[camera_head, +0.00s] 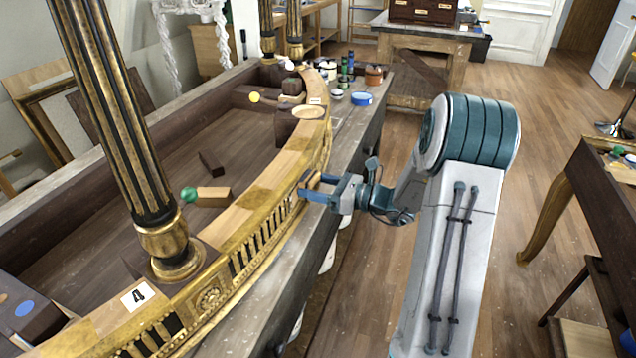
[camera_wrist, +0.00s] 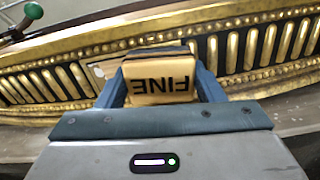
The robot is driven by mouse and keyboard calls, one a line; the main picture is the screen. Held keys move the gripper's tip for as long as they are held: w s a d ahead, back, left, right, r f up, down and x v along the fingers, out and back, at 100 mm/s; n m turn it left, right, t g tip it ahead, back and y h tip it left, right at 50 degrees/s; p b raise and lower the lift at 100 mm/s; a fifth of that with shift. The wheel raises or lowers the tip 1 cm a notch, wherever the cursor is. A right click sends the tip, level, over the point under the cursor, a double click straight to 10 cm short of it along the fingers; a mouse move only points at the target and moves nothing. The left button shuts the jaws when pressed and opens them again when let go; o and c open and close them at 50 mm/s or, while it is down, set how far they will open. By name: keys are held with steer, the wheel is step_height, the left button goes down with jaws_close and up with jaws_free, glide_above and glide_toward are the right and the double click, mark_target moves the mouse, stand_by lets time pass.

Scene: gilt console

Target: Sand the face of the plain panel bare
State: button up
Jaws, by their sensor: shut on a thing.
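My gripper (camera_head: 312,190) is shut on a sanding block (camera_wrist: 160,84), pale with a dark layer on its far side and marked FINE. The blue fingers hold it at both sides. The block faces the gilt front rail of the console (camera_head: 262,232); I cannot tell whether it touches. In the wrist view a plain panel (camera_wrist: 104,70) between the fluted stretches shows left of the block, partly pale and partly gold-brown. The block and fingers hide the rest of it. In the head view my gripper mostly covers that spot.
A dark fluted column (camera_head: 115,130) rises from the rail. Loose blocks, a green-knobbed tool (camera_head: 189,194) and a yellow-ended one (camera_head: 255,97) lie inside the frame. Jars and a blue tin (camera_head: 361,98) stand at the bench's far end.

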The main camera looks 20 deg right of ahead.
mark_target(289, 203)
steer(key=shift+s+a, duration=0.8)
steer(key=shift+s, duration=0.25)
steer(key=shift+s+a, duration=0.8)
steer(key=shift+s, duration=0.3)
steer(key=shift+s+a, duration=0.8)
steer(key=shift+s, duration=0.25)
steer(key=shift+w+d+p, duration=0.35)
steer(key=shift+w+d, duration=0.6)
steer(key=shift+w, duration=0.3)
steer(key=shift+w+d+p, duration=0.4)
steer(key=shift+w+d, duration=0.6)
steer(key=shift+w, duration=0.3)
steer(key=shift+w+d+p, duration=0.35)
steer(key=shift+w+d, duration=0.6)
steer(key=shift+w, duration=0.3)
steer(key=shift+a, duration=0.1)
steer(key=shift+s+a, duration=0.9)
steer(key=shift+s, duration=0.4)
steer(key=shift+s+a, duration=0.95)
steer(key=shift+s, duration=0.3)
steer(key=shift+s+a, duration=0.9)
steer(key=shift+s, duration=0.4)
steer(key=shift+d, duration=0.15)
steer(key=shift+p+v, duration=0.45)
steer(key=shift+v, duration=2.5)
steer(key=shift+d, duration=0.1)
